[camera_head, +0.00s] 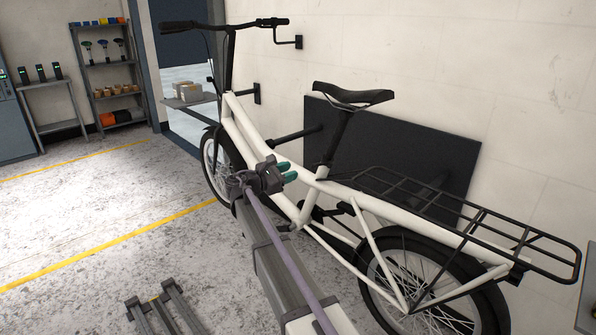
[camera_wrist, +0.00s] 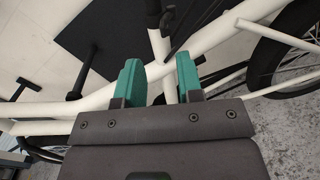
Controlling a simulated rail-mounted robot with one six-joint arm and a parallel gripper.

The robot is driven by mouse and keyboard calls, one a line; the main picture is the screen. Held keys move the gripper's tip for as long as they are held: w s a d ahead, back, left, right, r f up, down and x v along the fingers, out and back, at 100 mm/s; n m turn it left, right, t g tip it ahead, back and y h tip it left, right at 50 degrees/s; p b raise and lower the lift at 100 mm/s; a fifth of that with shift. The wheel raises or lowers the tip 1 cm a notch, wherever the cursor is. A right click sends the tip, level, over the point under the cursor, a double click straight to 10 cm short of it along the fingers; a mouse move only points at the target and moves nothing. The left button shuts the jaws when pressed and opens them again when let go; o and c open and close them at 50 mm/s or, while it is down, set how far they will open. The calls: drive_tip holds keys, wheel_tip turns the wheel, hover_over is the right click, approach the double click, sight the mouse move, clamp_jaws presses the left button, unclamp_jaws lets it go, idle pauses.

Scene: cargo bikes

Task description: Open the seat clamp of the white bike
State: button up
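The white bike (camera_head: 296,212) stands along the wall, with its black saddle (camera_head: 352,95) on a dark seat post (camera_head: 336,138). The post enters the white frame in the area of the seat clamp; the clamp is too small to make out in the head view. In the wrist view the dark post (camera_wrist: 153,7) meets the white seat tube (camera_wrist: 158,46), with a small dark lever-like part (camera_wrist: 168,17) beside the joint. My gripper (camera_head: 287,172) is open and empty, left of the post's base. Its teal fingers (camera_wrist: 159,76) are apart, with the frame tubes showing beyond and between them.
A black rear rack (camera_head: 455,213) extends right over the rear wheel (camera_head: 420,282). A dark panel (camera_head: 415,155) and wall supports (camera_head: 297,136) are behind the bike. Shelves (camera_head: 107,75) stand far left. The floor at left (camera_head: 90,215) is largely clear.

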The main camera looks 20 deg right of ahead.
sight(316, 164)
drive_tip(key=x, duration=1.1)
drive_tip(key=shift+d, duration=0.1)
drive_tip(key=shift+f, duration=0.1)
clamp_jaws()
drive_tip(key=shift+s, duration=0.1)
